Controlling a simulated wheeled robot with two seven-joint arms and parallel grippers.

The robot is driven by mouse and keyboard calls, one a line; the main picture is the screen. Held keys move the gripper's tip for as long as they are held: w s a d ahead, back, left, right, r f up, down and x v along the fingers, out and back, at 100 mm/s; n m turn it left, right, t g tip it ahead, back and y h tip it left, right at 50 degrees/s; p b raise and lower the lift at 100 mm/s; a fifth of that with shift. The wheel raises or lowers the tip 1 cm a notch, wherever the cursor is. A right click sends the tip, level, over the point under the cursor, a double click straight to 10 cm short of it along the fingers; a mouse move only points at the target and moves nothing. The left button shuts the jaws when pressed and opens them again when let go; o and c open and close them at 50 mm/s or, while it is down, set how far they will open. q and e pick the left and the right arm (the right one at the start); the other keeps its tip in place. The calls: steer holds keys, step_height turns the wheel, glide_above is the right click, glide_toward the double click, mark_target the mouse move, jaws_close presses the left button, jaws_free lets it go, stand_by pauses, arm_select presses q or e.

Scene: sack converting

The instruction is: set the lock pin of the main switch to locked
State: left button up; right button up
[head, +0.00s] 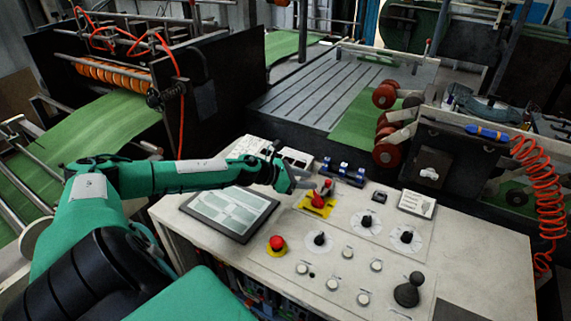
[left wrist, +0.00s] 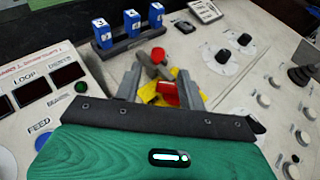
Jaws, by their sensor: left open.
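The main switch (head: 318,204) is a red handle on a yellow plate on the control desk; it also shows in the left wrist view (left wrist: 167,95). A small red-tipped part (head: 327,183) stands at its far side. In the left wrist view a grey-brown piece (left wrist: 150,66) lies beyond the red handle, between the finger lines; I cannot tell for sure whether it is the lock pin. My left gripper (head: 303,181) is open just above and left of the switch, its fingers (left wrist: 160,86) on either side of the handle in the wrist view. My right gripper is out of view.
A red emergency button (head: 277,243) and a screen (head: 230,210) are on the desk nearby. Black rotary knobs (head: 320,239) and a joystick (head: 408,291) are to the front and right.

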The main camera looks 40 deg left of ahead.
arm_select(q)
steer(key=shift+b+v, duration=1.1)
steer(key=shift+v, duration=2.45)
steer(key=shift+s, duration=0.15)
